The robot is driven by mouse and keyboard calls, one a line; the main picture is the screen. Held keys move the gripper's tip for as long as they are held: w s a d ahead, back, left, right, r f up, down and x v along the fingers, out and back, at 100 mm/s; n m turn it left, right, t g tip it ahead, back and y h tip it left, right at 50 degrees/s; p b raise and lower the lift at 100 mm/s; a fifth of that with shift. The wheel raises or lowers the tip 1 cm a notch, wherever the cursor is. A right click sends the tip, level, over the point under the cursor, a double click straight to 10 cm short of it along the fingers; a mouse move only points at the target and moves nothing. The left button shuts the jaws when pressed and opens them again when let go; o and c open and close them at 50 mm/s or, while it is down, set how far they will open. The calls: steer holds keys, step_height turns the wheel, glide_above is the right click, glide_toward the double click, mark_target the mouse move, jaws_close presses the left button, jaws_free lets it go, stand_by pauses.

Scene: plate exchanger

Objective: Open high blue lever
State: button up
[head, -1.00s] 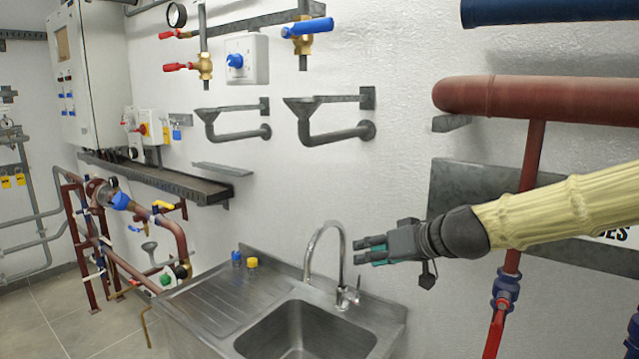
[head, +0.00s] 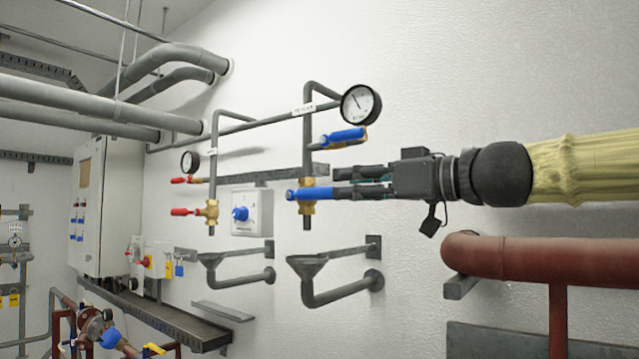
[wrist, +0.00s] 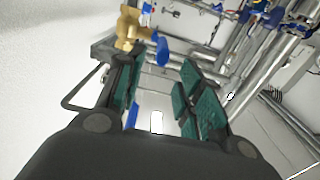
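The upper blue lever (head: 343,138) sits just below the pressure gauge on the right pipe. The lower blue lever (head: 310,193) lies roughly level on a brass valve (head: 307,208). My gripper (head: 338,182) points left, its tips below the upper lever and overlapping the right end of the lower one in the picture. Whether they touch is unclear. In the wrist view the green-padded fingers (wrist: 157,90) are apart, with no lever clearly held between them. A blue handle (wrist: 161,50) shows beyond them near a brass fitting (wrist: 127,28).
A round gauge (head: 360,105) stands above the upper lever. Red levers (head: 184,212) and a white box with a blue knob (head: 250,212) are to the left. Grey drain funnels (head: 307,266) are below. A thick red-brown pipe (head: 540,258) runs under my arm.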

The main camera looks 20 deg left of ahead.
mark_target(300, 189)
steer(key=p+x, duration=0.2)
steer(key=x, duration=0.5)
steer(key=shift+w+a, duration=0.15)
steer(key=shift+a, duration=0.2)
jaws_close()
